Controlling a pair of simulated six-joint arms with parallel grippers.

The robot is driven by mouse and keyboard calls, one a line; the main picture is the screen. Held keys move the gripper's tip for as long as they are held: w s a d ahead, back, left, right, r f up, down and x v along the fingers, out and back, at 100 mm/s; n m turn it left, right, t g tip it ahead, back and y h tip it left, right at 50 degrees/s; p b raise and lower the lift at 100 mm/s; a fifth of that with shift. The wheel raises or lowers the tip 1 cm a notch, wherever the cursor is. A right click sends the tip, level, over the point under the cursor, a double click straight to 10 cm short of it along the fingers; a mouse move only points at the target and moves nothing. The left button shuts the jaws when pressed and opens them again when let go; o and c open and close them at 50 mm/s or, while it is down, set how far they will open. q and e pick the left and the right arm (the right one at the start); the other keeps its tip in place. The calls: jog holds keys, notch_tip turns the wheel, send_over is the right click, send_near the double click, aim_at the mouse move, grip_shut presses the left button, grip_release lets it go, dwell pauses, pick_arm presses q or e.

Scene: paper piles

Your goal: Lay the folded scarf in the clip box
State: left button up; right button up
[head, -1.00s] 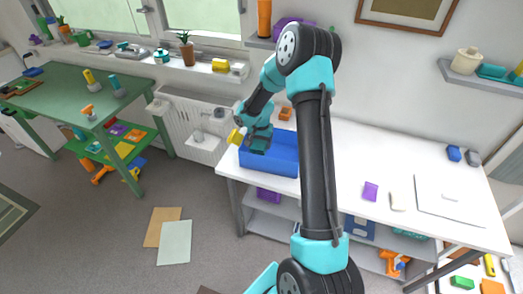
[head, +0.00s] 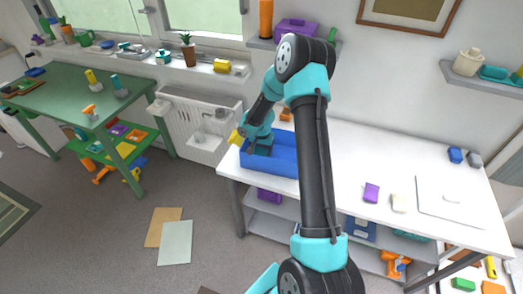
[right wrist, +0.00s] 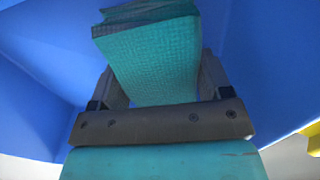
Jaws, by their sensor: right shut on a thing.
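The clip box (head: 275,162) is an open blue box at the left end of the white table in the head view. My right gripper (head: 258,149) is down at the box's left part, partly hidden by its front wall. In the right wrist view my right gripper (right wrist: 155,100) is shut on the folded scarf (right wrist: 155,55), a teal woven bundle. Blue walls of the box surround it there. Whether the scarf touches the box floor cannot be told. My left gripper is not in view.
A yellow piece (head: 236,138) is at the box's left end. My right arm crosses in front of the box's right side.

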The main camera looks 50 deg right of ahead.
jog(key=shift+f, duration=0.1)
jog(key=o, duration=0.9)
jog(key=shift+o, duration=0.2)
notch_tip(320, 180, up, 12)
dwell(0.4)
